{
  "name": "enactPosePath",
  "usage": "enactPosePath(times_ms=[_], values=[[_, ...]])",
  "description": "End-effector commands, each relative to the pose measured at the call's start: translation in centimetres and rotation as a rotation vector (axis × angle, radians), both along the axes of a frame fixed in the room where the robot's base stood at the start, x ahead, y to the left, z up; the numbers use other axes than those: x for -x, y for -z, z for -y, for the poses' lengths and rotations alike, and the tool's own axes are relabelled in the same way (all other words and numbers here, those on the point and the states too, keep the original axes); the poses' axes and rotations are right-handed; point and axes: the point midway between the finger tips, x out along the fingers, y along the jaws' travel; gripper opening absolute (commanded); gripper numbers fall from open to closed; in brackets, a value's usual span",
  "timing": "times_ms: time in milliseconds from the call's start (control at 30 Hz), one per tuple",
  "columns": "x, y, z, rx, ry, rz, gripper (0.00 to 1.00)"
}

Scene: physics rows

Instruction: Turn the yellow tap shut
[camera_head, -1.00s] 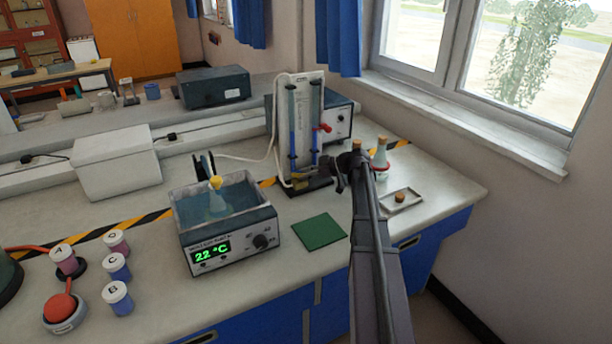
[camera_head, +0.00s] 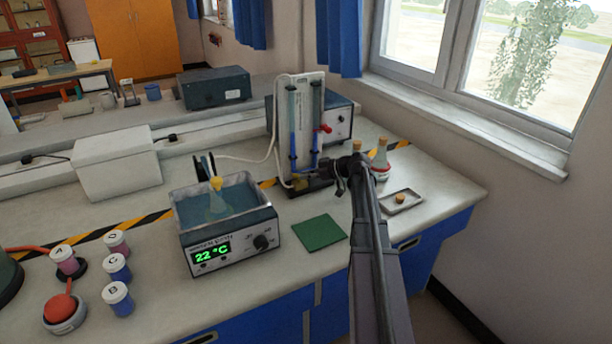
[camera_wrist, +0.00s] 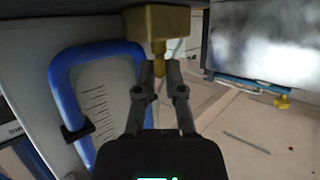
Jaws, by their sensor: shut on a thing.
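The yellow tap (camera_head: 299,183) sits low on the front of an upright board stand with blue-filled tubes, in the head view. In the wrist view the yellow tap (camera_wrist: 158,22) shows as a block with a short stem. My gripper (camera_wrist: 160,70) is shut on the end of that stem, which lies between the fingertips. In the head view my gripper (camera_head: 338,178) is at the right of the stand's base, and my wrist and arm partly hide it. The tap's exact turn angle is hard to tell.
A flask (camera_head: 381,160) and a small tray (camera_head: 402,202) stand right of my arm. A water bath (camera_head: 228,225) reading 22 °C stands left, with a green mat (camera_head: 319,233) between. A blue tube (camera_wrist: 65,75) runs close beside my fingers in the wrist view.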

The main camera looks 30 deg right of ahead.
Motion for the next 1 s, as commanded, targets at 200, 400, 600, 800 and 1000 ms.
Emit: enactPosePath(times_ms=[200,400,600,800,1000], values=[[0.6,0.0,-0.6,0.001,0.147,0.000,0.00],[0.9,0.0,-0.9,0.000,0.315,0.000,0.00],[1.0,0.0,-1.2,0.001,0.487,0.001,0.00],[0.9,0.0,-1.4,0.002,0.625,0.001,0.00],[0.9,0.0,-1.5,0.000,0.721,0.001,0.00]])
